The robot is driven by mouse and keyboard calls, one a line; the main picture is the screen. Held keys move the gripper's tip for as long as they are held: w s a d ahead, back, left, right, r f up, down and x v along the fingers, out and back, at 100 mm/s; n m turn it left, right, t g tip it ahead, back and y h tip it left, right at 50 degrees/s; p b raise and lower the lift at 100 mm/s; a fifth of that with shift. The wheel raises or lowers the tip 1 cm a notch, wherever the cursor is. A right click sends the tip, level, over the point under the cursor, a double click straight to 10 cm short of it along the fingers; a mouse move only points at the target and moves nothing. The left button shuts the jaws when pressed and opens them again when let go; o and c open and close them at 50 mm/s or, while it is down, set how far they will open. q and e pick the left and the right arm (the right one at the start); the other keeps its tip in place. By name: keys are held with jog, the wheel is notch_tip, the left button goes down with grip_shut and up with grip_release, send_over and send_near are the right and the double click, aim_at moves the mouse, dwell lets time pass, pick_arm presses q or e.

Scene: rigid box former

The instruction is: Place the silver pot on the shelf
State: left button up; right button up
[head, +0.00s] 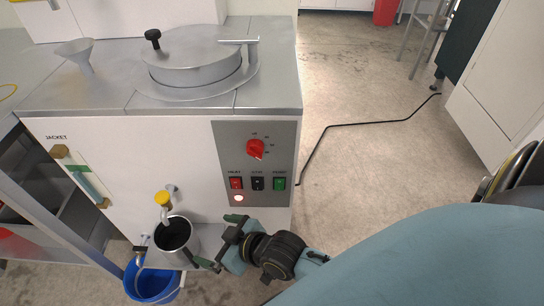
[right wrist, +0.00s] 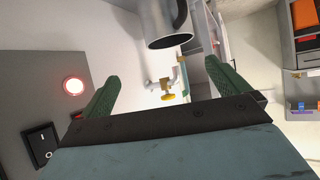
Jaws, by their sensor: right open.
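The silver pot (head: 165,258) is below the yellow-handled tap at the front of the white machine, its dark open mouth facing up. In the right wrist view the pot (right wrist: 150,22) shows at the top, with its dark end towards the middle. My right gripper (head: 219,243) is just right of the pot in the head view. Its two green fingers are spread, with nothing held between them in the right wrist view (right wrist: 152,90). I cannot tell whether a finger touches the pot. A grey metal shelf rack (head: 50,213) stands at the left. My left gripper is not in view.
The yellow tap handle (head: 162,198) is close above the pot. A blue bucket (head: 150,285) stands below left of it. The control panel (head: 255,195) with a red knob is above my gripper. A black cable (head: 360,123) crosses the open floor at right.

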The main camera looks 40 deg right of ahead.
jog(key=s+d+r+m+g+h, duration=0.3)
jog(key=s+d+r+h, duration=0.1)
jog(key=s+d+r, duration=0.3)
jog(key=s+d, duration=0.2)
jog(key=d, duration=0.1)
jog(key=shift+d, duration=0.35)
